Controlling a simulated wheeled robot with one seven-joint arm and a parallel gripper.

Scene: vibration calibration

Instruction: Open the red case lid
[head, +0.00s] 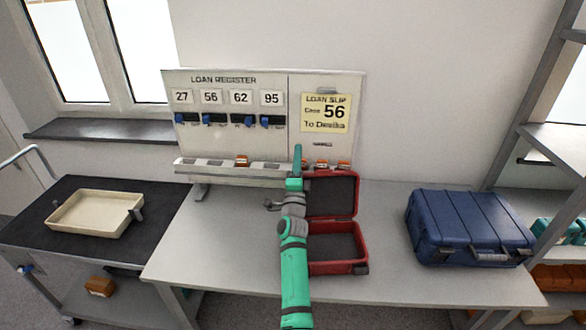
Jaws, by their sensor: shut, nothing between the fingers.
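The red case (364,252) sits on the grey table just right of my arm. Its lid (355,208) stands raised at the back, with the dark lining facing me. The dark inside of the case looks empty where it shows; my arm hides its left part. My gripper (298,152) is at the top of my green arm, by the lid's upper left corner and in front of the register board. It is shut with nothing in it. I cannot tell whether it touches the lid.
A closed blue case (465,228) stands on the table's right. The loan register board (230,140) stands behind, with orange items on its ledge. A cream tray (95,213) sits on a black-topped cart at left. Shelving is at far right. Table space (215,240) left of my arm is clear.

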